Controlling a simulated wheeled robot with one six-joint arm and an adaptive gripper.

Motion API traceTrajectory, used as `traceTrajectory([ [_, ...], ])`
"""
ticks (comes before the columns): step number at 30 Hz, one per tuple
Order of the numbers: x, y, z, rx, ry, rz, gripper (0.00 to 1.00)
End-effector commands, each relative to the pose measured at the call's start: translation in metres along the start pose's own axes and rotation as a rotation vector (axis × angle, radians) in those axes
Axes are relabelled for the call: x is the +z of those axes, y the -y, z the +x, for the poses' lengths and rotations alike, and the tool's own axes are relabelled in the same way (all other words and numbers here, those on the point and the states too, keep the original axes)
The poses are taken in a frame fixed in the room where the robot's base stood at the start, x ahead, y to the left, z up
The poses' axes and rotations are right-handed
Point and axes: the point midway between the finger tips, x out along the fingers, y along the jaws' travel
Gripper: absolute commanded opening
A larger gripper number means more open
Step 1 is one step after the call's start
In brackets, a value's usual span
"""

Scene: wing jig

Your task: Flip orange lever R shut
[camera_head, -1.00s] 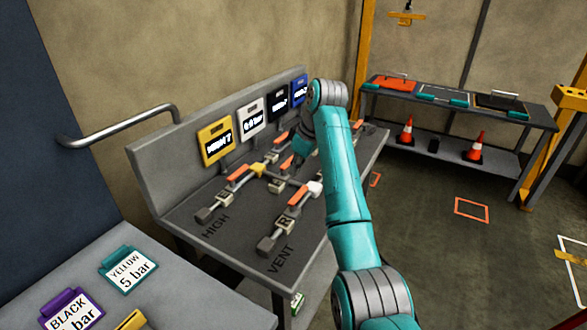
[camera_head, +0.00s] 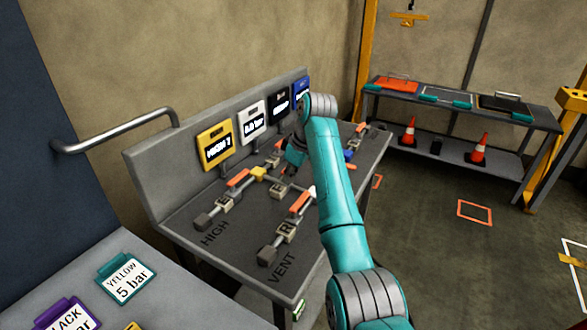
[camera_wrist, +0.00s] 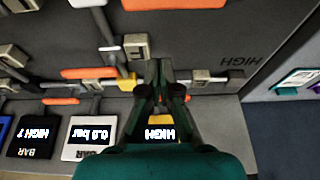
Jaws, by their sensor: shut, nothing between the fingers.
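Orange lever R (camera_head: 302,203) sits on the front pipe line by the block marked R (camera_head: 285,229), above the VENT lettering. Its handle looks roughly in line with the pipe. An orange bar at the top edge of the wrist view (camera_wrist: 148,3) may be the same lever. My gripper (camera_head: 287,172) is above the middle of the panel, behind lever R, and holds nothing. In the wrist view its fingers (camera_wrist: 161,68) are shut together, beside the yellow junction (camera_wrist: 125,82). I cannot tell whether the tips touch anything. My arm hides part of the panel's right side.
Another orange lever (camera_head: 238,178) sits on the HIGH line, close to the yellow junction. Several gauges, including a yellow one (camera_head: 215,146), line the panel's back wall. A table with tags (camera_head: 126,278) is at front left. The floor on the right has open room.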

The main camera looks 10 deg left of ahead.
Motion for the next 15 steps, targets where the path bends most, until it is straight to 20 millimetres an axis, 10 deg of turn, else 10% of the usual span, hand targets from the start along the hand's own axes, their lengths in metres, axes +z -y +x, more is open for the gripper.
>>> traceTrajectory([
  [9, 0.001, 0.0, 0.046, -0.001, 0.001, 0.001, 0.0],
  [15, 0.02, -0.001, 0.038, 0.002, -0.001, 0.002, 0.0],
])
